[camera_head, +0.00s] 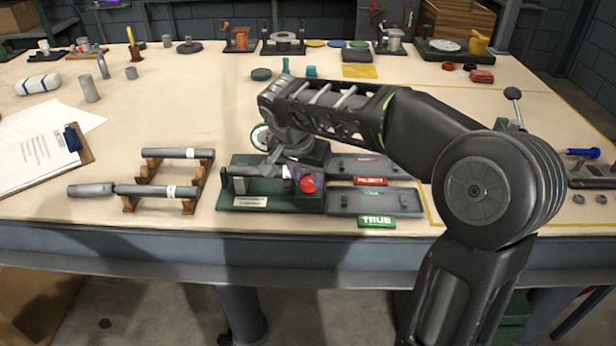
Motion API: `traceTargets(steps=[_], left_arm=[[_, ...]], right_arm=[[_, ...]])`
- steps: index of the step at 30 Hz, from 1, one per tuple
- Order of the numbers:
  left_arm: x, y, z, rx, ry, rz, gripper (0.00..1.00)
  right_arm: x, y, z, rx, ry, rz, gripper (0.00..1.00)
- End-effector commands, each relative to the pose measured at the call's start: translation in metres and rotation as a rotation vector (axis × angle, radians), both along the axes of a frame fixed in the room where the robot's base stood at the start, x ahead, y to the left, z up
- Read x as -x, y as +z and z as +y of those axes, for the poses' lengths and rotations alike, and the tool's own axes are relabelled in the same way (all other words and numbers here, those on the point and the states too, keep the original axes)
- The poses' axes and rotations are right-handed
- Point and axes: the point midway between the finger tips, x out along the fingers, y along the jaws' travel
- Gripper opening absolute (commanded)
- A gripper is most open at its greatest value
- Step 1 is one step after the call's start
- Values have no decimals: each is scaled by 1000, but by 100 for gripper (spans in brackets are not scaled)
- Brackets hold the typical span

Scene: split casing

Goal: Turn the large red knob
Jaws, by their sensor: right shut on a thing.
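The large red knob (307,185) is on a green fixture (272,203) at the front middle of the bench, facing me. My right arm reaches in from the right and bends down over the fixture. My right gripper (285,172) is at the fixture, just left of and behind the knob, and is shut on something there. The arm and the gripper's own body hide much of this spot, so I cannot tell whether its fingers are on the knob or on a part beside it. My left gripper does not show.
Two grey trays lie right of the fixture, with a red label (370,181) and a green "TRUE" label (376,221). Wooden stands holding grey rods (178,153) are to the left, beside a clipboard (70,150). Several tools line the back.

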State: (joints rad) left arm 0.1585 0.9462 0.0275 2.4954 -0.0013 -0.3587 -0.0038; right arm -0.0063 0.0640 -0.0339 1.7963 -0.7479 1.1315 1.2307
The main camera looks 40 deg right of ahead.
Motion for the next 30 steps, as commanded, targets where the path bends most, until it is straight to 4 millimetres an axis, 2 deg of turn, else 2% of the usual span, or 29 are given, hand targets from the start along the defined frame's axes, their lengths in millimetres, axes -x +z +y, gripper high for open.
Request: traceTargets(steps=[2, 3, 10, 20, 25, 30], left_arm=[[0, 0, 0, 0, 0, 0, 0], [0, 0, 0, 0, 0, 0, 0], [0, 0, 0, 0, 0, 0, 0], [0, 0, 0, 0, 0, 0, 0], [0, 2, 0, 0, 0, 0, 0], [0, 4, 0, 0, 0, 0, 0]], right_arm=[[0, 0, 0, -1, 0, 0, 0], [0, 0, 0, -1, 0, 0, 36], [0, 0, 0, -1, 1, 0, 55], [0, 3, 1, 0, 1, 0, 55], [3, 18, 6, -1, 1, -3, 55], [9, 45, 16, -1, 3, -3, 55]])
